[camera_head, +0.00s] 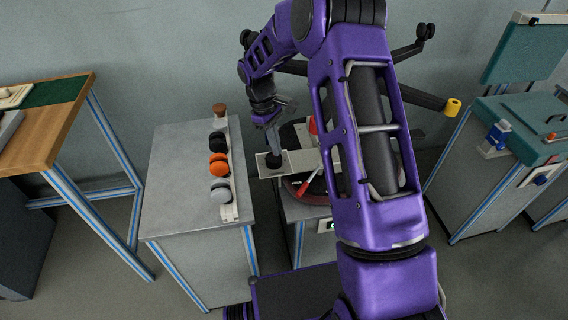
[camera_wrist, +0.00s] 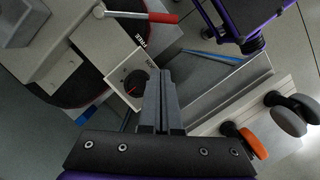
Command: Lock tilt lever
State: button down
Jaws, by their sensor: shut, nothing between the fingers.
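A lever with a red grip (camera_wrist: 160,17) and grey rod lies at the top of the wrist view, apart from my fingers. In the head view, one red handle (camera_head: 312,182) slants low on the chair mechanism and another red part (camera_head: 312,125) stands upright behind; I cannot tell which is the tilt lever. My gripper (camera_head: 277,132) is also above the plate in the head view.
A grey cabinet (camera_head: 180,205) at left carries a rack of black, orange and grey casters (camera_head: 219,164). A wooden table (camera_head: 50,120) stands far left. Teal-topped benches (camera_head: 520,125) stand right. My purple arm hides part of the chair fixture.

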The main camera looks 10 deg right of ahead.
aim_at(309, 179)
jog(key=b+x, duration=0.1)
jog(key=x, duration=0.9)
jog(key=shift+s+d+f, duration=0.15)
jog(key=shift+s, duration=0.05)
jog(key=shift+s+d, duration=0.85)
jog(key=shift+d, duration=0.05)
jog(key=shift+s+d+f, duration=0.15)
jog(key=shift+s+d, duration=0.2)
jog(key=shift+d, duration=0.05)
jog(key=shift+s, duration=0.1)
